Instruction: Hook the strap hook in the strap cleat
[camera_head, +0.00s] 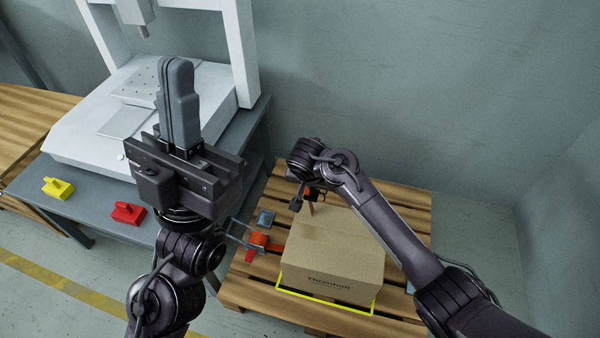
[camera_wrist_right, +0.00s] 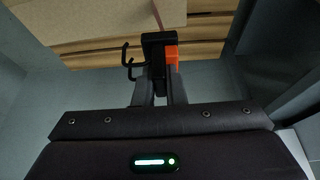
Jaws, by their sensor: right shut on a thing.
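The strap hook (camera_wrist_right: 129,60) is a black double-pronged hook on a black block with an orange part, in the right wrist view. My right gripper (camera_wrist_right: 160,88) is shut on this block, and the prongs stick out to the left, apart from anything I can see. In the head view my right gripper (camera_head: 303,200) is at the back left of the carton, mostly hidden by its own wrist. I cannot clearly make out the strap cleat. My left gripper (camera_head: 177,64) points up, empty, with its fingers together.
A cardboard box (camera_head: 332,250) sits on a wooden pallet (camera_head: 240,290), with a yellow frame (camera_head: 325,305) around its base. An orange device (camera_head: 258,241) and a grey square piece (camera_head: 265,218) lie left of it. The bench holds red (camera_head: 128,213) and yellow (camera_head: 57,188) blocks.

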